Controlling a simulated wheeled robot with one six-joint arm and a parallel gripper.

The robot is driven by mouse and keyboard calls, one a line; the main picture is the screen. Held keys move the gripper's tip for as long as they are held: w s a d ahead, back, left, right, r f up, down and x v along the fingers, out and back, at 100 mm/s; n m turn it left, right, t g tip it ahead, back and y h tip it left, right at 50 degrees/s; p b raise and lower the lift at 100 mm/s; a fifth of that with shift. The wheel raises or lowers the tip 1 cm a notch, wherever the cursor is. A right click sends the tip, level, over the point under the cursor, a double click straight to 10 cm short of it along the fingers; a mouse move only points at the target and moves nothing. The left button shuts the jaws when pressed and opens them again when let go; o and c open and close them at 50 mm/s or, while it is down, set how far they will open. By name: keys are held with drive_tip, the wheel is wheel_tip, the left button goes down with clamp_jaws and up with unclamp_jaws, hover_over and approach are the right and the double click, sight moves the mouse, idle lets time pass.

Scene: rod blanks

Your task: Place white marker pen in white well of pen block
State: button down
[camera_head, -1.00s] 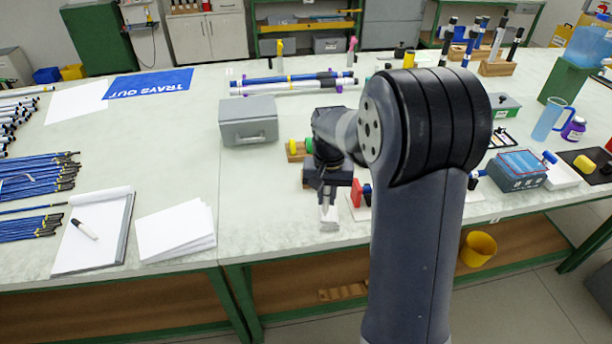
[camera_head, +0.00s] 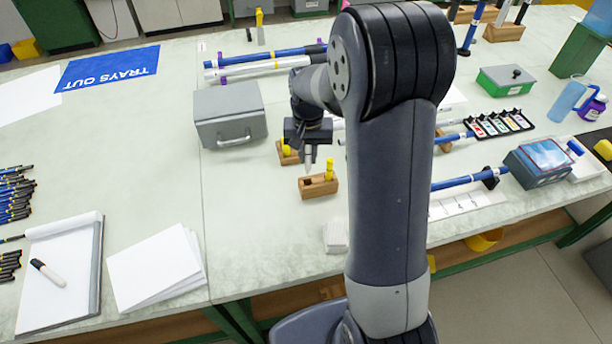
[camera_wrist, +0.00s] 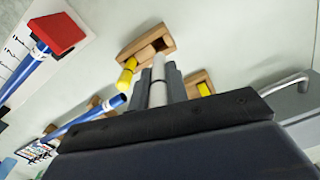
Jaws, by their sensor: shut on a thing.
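My gripper (camera_head: 308,150) is shut on the white marker pen (camera_head: 308,159), which points down. In the wrist view the pen (camera_wrist: 158,68) shows as a pale cylinder between the gripper fingers (camera_wrist: 157,82). The wooden pen block (camera_head: 311,190) stands just below and slightly right of the pen tip in the head view. A yellow pen (camera_head: 329,169) stands in its right end. In the wrist view the pen block (camera_wrist: 137,50) has a dark opening near the pen's end. I cannot tell the wells' colours, and the pen looks above the block, not in it.
A second wooden block (camera_head: 287,155) with a yellow piece stands behind the gripper. A grey box (camera_head: 228,115) is to the left. A white block (camera_head: 335,236) lies near the front edge. Blue rods (camera_head: 455,184) lie to the right. Table left of the block is clear.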

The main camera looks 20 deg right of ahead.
sight(308, 169)
wheel_tip(308, 169, down, 8)
drive_tip(key=shift+r+p, duration=0.2)
drive_tip(key=shift+p, duration=0.2)
drive_tip(key=shift+f, duration=0.15)
drive_tip(key=c, duration=1.4)
unclamp_jaws()
wheel_tip(308, 169, up, 12)
drive_tip(key=shift+r+b, duration=0.15)
drive_tip(key=shift+b, duration=0.3)
wheel_tip(308, 169, down, 13)
drive_tip(key=shift+r, duration=2.25)
